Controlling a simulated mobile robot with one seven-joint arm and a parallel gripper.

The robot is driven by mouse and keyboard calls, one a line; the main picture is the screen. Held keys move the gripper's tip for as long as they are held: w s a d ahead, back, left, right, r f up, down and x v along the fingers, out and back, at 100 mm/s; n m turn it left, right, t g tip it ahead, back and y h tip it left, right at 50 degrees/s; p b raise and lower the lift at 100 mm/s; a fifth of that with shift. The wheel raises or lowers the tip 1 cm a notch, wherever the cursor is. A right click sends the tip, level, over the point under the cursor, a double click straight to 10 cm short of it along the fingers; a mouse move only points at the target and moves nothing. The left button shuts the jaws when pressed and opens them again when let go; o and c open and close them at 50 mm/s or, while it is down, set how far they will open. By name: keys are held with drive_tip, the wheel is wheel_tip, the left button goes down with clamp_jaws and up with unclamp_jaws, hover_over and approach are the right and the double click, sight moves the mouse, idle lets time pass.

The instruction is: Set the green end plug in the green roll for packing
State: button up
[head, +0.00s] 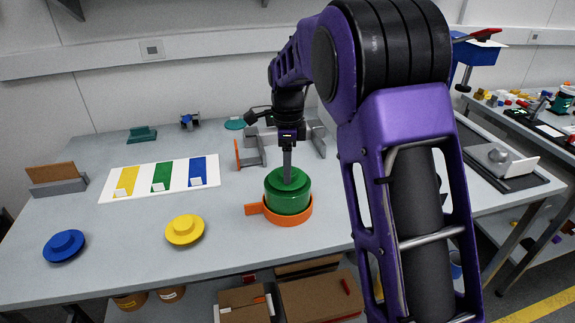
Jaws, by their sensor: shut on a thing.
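The green roll (288,204) stands upright in an orange ring holder (255,209) near the middle of the table. The green end plug (275,182) is at the top of the roll, directly over its upper end. My gripper (287,178) points down from above and is shut on the plug. The plug and roll are nearly the same green, so I cannot tell how deep the plug sits. The fingertips are small and partly merge with the plug.
A yellow plug (185,230) and a blue plug (64,246) lie at the front left. A white board (145,180) with yellow, green and blue strips lies behind them. A grey fixture (250,152) stands behind the roll. My arm hides the table's right part.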

drive_tip(key=o, duration=1.2)
wheel_tip(320, 180, up, 18)
drive_tip(key=p, duration=0.2)
drive_tip(key=shift+f+p, duration=0.25)
drive_tip(key=shift+p, duration=0.15)
